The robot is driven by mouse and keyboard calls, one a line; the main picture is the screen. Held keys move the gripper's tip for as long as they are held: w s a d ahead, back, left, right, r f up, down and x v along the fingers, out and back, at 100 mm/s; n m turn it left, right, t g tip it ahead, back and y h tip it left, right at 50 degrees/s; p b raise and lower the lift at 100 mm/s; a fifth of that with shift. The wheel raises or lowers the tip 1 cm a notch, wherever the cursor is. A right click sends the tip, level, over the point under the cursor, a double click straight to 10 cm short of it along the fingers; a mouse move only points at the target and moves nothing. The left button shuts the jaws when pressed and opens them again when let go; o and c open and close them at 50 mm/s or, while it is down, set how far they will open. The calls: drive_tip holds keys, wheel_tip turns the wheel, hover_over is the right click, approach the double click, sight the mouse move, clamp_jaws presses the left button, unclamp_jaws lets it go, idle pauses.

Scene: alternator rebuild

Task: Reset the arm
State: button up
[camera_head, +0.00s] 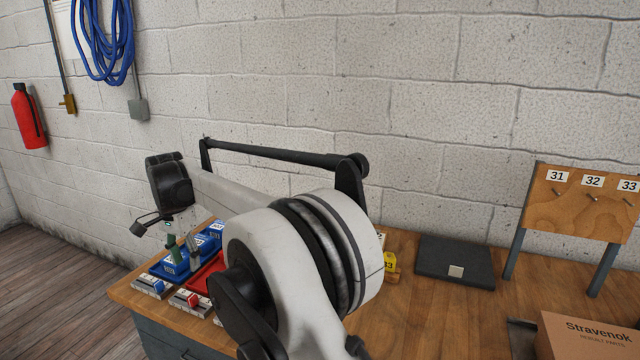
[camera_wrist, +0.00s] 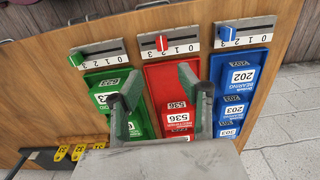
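My gripper (camera_wrist: 153,88) is open and empty in the wrist view, its two grey-green fingers apart over the red bin (camera_wrist: 168,84). A green bin (camera_wrist: 104,80) lies to the left of the red one and a blue bin (camera_wrist: 240,60) to the right, with labelled boxes in them. In the head view my gripper (camera_head: 183,247) points down over the bins at the left end of the bench, and my arm hides part of them. I cannot tell its exact height above them.
Slider scales with green (camera_wrist: 76,58), red (camera_wrist: 162,42) and blue (camera_wrist: 227,34) knobs line the bins. The wooden bench (camera_head: 420,315) also bears yellow tags (camera_head: 390,263), a black flat case (camera_head: 456,262), a numbered hook board (camera_head: 580,205) and a cardboard box (camera_head: 590,338). A block wall stands behind.

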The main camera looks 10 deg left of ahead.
drive_tip(key=w+d+r+t+y, duration=0.1)
drive_tip(key=d+r, duration=0.4)
drive_tip(key=d, duration=0.4)
drive_tip(key=w+d+r, duration=0.2)
drive_tip(key=d+r, duration=0.3)
drive_tip(key=d, duration=0.3)
drive_tip(key=s+d+r+n+t, duration=0.1)
drive_tip(key=s+d+r, duration=0.15)
drive_tip(key=d, duration=0.65)
drive_tip(key=s+d+r+t, duration=0.15)
drive_tip(key=s+d, duration=0.25)
drive_tip(key=d, duration=0.5)
drive_tip(key=s+d+r+n+t, duration=0.1)
drive_tip(key=s+d+r, duration=0.15)
drive_tip(key=d, duration=0.55)
drive_tip(key=s+d+f+t, duration=0.1)
drive_tip(key=s+d+f, duration=0.2)
drive_tip(key=s+d, duration=0.3)
drive_tip(key=s+d+f, duration=0.4)
drive_tip(key=s+d, duration=0.2)
drive_tip(key=s, duration=0.1)
drive_tip(key=s+d+f+n+t+h, duration=0.1)
drive_tip(key=s+d+f, duration=0.2)
drive_tip(key=s+d, duration=0.4)
drive_tip(key=shift+f+t, duration=0.25)
drive_tip(key=shift+t, duration=0.1)
